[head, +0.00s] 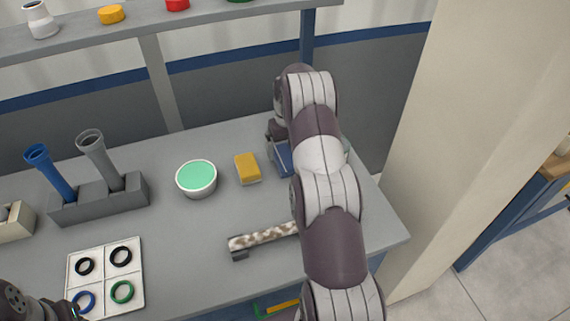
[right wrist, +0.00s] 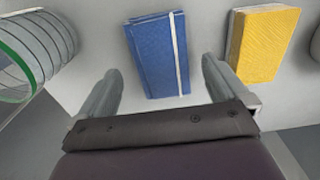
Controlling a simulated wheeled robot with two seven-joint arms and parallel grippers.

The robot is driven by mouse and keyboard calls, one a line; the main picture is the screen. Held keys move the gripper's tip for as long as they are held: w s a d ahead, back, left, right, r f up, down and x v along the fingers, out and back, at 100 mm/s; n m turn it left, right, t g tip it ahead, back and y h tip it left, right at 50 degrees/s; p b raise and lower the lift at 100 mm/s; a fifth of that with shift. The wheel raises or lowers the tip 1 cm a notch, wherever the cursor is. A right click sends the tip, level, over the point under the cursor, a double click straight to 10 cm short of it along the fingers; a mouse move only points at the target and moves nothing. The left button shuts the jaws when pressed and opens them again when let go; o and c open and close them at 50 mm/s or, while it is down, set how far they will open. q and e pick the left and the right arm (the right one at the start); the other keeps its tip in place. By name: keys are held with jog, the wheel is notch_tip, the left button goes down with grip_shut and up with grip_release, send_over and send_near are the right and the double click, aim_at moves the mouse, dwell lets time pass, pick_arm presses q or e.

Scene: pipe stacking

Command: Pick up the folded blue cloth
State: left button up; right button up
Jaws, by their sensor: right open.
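The folded blue cloth (right wrist: 157,55) lies flat on the grey table, with a pale stripe along one side. In the head view the cloth (head: 284,158) is partly hidden behind my right arm. My right gripper (right wrist: 160,68) is open and empty, with one finger on each side of the cloth's near end in the wrist view. I cannot tell how high above the cloth it is. In the head view the arm mostly hides this gripper. A dark part of my left arm shows at the lower left corner; its jaws are not clear.
A yellow sponge (head: 247,169) lies close beside the cloth. A bowl with a green top (head: 197,178) stands further left. A speckled bar (head: 262,237) lies nearer the front. A grey holder (head: 98,199) carries blue and grey pipes. A white board (head: 106,275) holds rings.

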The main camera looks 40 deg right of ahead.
aim_at(287, 158)
notch_tip(287, 158, down, 3)
jog(key=shift+a+r+p, duration=0.1)
jog(key=shift+p, duration=0.25)
jog(key=shift+f, duration=0.55)
jog(key=c, duration=1.1)
